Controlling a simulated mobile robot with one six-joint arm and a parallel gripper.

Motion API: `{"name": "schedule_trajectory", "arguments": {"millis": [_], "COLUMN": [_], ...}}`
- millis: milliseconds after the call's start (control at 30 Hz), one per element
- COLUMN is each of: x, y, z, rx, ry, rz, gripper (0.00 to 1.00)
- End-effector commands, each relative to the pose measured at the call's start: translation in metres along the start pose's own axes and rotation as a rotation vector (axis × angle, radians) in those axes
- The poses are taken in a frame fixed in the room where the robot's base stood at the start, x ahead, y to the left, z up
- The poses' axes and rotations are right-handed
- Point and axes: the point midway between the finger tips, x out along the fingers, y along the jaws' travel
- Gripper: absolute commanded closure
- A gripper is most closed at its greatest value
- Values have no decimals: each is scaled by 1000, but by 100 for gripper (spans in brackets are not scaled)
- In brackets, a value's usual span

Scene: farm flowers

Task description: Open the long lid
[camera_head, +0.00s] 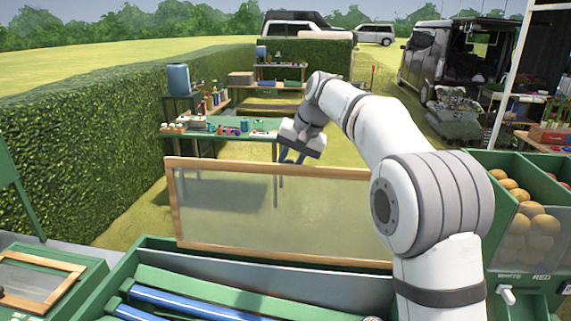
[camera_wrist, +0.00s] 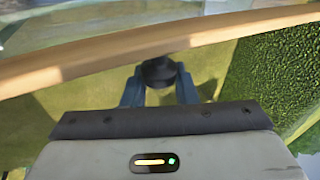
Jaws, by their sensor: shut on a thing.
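The long lid (camera_head: 270,225) is a clear pane in a wooden frame. It stands raised, close to upright, at the back edge of the long green box (camera_head: 150,250). My gripper (camera_head: 291,155) is at the lid's top rail, right of its middle. In the wrist view my gripper (camera_wrist: 160,88) has its two blue fingers shut on a dark round knob (camera_wrist: 158,71) beside the wooden rail (camera_wrist: 100,60). My arm hides the lid's right end.
Blue tubes (camera_head: 180,303) lie in the long box. A smaller wood-framed lid (camera_head: 35,280) lies at the left. Bins of round produce (camera_head: 530,225) stand at the right. A green table (camera_head: 220,130) with small items stands behind the lid, and a hedge (camera_head: 90,140) runs along the left.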

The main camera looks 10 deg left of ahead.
Motion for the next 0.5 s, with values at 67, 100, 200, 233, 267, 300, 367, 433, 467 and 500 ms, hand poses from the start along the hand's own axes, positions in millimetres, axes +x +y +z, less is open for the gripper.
{"name": "schedule_trajectory", "arguments": {"millis": [67, 100, 200, 233, 267, 300, 367, 433, 467, 500], "x": [7, 8, 8, 8, 8, 9, 9, 9, 9, 9], "y": [5, 5, 5, 5, 5, 5, 5, 4, 4, 4], "z": [-1, -2, -2, -2, -2, -2, -2, -1, -1, -1], "rx": [9, 11, 14, 14, 14, 14, 14, 13, 13, 13], "ry": [-25, -31, -40, -42, -43, -44, -45, -46, -46, -46], "rz": [8, 8, 9, 9, 9, 9, 9, 10, 10, 10], "gripper": [100, 100, 100, 100, 100, 100, 100, 100, 100, 100]}}
